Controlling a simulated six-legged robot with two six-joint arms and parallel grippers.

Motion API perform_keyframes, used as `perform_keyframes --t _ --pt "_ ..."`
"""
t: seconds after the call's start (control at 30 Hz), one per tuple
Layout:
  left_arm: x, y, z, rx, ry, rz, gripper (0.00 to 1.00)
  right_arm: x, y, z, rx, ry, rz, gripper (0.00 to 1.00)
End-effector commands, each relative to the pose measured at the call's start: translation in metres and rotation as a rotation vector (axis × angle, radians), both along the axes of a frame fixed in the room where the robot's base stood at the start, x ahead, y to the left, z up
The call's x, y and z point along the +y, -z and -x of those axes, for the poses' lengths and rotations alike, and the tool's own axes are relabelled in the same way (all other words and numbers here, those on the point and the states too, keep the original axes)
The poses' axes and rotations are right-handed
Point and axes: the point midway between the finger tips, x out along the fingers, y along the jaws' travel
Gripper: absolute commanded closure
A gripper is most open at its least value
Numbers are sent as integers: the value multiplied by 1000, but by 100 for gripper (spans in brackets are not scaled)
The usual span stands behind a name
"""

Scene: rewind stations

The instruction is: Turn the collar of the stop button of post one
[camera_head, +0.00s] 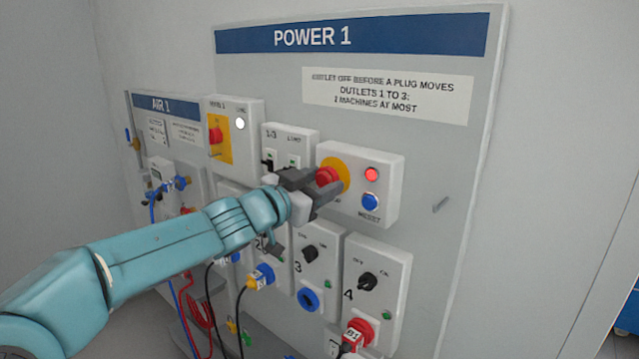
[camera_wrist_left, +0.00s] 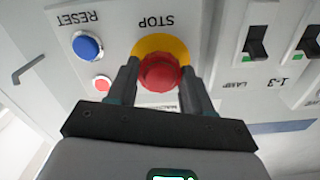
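The stop button is a red round knob (camera_wrist_left: 160,72) on a yellow disc (camera_wrist_left: 155,45), under the word STOP in the left wrist view. In the head view, the red knob (camera_head: 327,177) sits on the left of a white box (camera_head: 392,208) on the POWER 1 panel. My left gripper (camera_head: 318,187) is at the knob. In the left wrist view its two dark fingers (camera_wrist_left: 160,82) stand one on each side of the knob, very close to it. I cannot tell whether they press on it. My right gripper is not in view.
A red lamp (camera_head: 372,174) and a blue RESET button (camera_head: 370,202) are beside the stop button. Black switches (camera_head: 292,161) are to its left. Outlet boxes (camera_head: 376,285) with plugs and cables hang below. The AIR 1 panel (camera_head: 160,104) is at the left.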

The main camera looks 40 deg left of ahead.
Motion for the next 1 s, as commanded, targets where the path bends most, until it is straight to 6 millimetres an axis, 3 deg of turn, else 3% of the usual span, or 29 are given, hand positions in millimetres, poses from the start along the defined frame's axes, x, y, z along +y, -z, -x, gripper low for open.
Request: perform_keyframes --t 0.37,1.0 --pt "0 -1 0 -7 0 -56 80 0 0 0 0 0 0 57" --pt "0 -1 0 -42 0 -501 80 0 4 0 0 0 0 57"
